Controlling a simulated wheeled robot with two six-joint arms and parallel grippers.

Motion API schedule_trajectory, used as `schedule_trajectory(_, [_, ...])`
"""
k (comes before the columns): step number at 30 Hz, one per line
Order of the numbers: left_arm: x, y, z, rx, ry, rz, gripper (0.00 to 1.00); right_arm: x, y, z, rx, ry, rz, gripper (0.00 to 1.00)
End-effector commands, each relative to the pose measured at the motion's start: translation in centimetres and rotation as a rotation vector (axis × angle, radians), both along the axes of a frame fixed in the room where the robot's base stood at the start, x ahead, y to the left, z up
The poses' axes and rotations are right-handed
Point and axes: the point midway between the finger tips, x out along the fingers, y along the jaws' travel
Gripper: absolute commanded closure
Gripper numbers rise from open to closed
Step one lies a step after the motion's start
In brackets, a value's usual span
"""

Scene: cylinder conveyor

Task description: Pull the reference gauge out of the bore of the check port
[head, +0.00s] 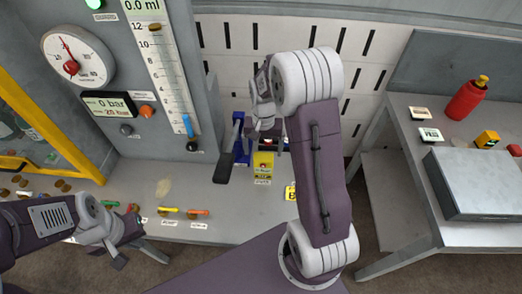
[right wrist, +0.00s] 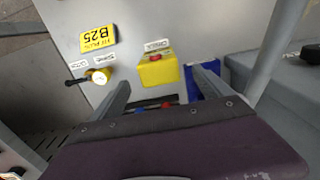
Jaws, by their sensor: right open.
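In the right wrist view a small round brass-coloured piece with a black stem (right wrist: 97,76) stands at the panel's left edge, beside two small white labels. It looks like the gauge at its port, but the labels are too small to read and the bore cannot be made out. My right gripper is open (right wrist: 162,80), with its fingers apart and nothing held; the brass piece lies outside and left of them. In the head view my right gripper (head: 262,122) hangs over the bench's back, and my arm hides the brass piece. My left gripper (head: 121,250) is at lower left, its jaws unclear.
A yellow block with a red top (right wrist: 158,70) and a blue fixture (right wrist: 205,82) stand close to my right fingers. A yellow B25 tag (right wrist: 98,38) lies nearby. The gauge cabinet (head: 188,80) rises at left. A side table (head: 405,165) stands at right.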

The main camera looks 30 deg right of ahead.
Motion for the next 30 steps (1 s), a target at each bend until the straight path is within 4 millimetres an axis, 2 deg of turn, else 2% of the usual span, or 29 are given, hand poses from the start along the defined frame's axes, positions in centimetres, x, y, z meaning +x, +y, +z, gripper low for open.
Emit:
schedule_trajectory(4, [0.0, 0.0, 0.0, 0.0, 0.0, 0.0, 1.0, -0.1, 0.0, -1.0, 0.001, 0.003, 0.001, 0.11])
schedule_trajectory(12, [0.0, 0.0, -0.3, 0.0, 0.0, 0.0, 1.0, -0.1, 0.0, -6.3, 0.0, 0.004, 0.001, 0.11])
schedule_trajectory(15, [0.0, 0.0, -0.4, 0.0, 0.0, 0.0, 1.0, -0.1, 0.0, -7.8, 0.0, 0.002, 0.001, 0.11])
schedule_trajectory(20, [0.0, 0.0, -0.4, 0.0, 0.0, 0.0, 1.0, 0.0, 0.0, -8.9, 0.0, 0.0, 0.001, 0.11])
schedule_trajectory(27, [0.0, 0.0, -0.4, 0.0, 0.0, 0.0, 1.0, 0.0, 0.0, -8.9, -0.001, -0.001, 0.001, 0.11])
schedule_trajectory(30, [0.0, 0.0, -0.4, 0.0, 0.0, 0.0, 1.0, 0.0, 0.0, -8.9, -0.001, -0.001, 0.001, 0.39])
